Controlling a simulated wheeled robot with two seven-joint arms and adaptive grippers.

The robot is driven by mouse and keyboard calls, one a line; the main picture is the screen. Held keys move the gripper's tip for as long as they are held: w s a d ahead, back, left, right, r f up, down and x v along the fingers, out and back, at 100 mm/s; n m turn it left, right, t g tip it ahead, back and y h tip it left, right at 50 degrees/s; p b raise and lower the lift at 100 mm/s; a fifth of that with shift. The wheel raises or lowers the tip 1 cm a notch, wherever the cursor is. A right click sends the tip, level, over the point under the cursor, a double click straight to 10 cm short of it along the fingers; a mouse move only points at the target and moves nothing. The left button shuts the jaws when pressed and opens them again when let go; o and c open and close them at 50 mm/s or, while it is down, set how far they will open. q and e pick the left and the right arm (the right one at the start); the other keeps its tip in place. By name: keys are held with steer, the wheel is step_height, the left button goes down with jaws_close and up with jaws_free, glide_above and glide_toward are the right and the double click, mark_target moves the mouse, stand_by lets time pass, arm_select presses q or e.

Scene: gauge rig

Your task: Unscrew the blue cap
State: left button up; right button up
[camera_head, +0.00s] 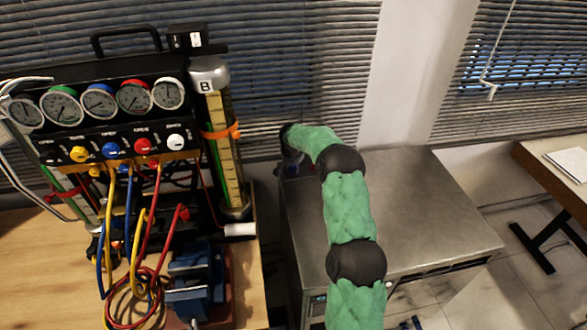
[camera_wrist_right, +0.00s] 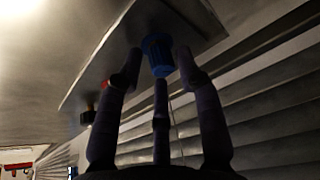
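The blue cap (camera_wrist_right: 157,52) shows in the right wrist view, fixed to a grey metal plate (camera_wrist_right: 125,60). My right gripper (camera_wrist_right: 160,62) has its dark fingers spread, with the tips to either side of the cap's near part. Whether any finger touches the cap I cannot tell. In the head view my right gripper (camera_head: 291,163) is small and dark, at the back left corner of the steel cabinet (camera_head: 425,205), beyond my green arm. The cap cannot be made out there. My left gripper is not in view.
A red cap (camera_wrist_right: 106,86) and a black part sit near the blue cap. The gauge rig (camera_head: 110,125), with coloured knobs and hoses, stands on the wooden table (camera_head: 30,265) at left, beside a blue vise (camera_head: 198,285). Blinds (camera_head: 300,60) hang behind. The cabinet's right top is clear.

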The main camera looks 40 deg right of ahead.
steer(key=shift+f+m+g+h+b, duration=0.1)
steer(key=shift+m+g+h+b, duration=0.35)
steer(key=shift+m+b, duration=1.1)
steer(key=shift+m+g+b, duration=0.35)
steer(key=shift+m+b, duration=0.25)
steer(key=shift+m, duration=0.25)
steer(key=shift+w+m, duration=0.1)
steer(key=shift+m, duration=0.4)
steer(key=shift+m+g, duration=0.4)
steer(key=shift+m, duration=0.1)
jaws_close()
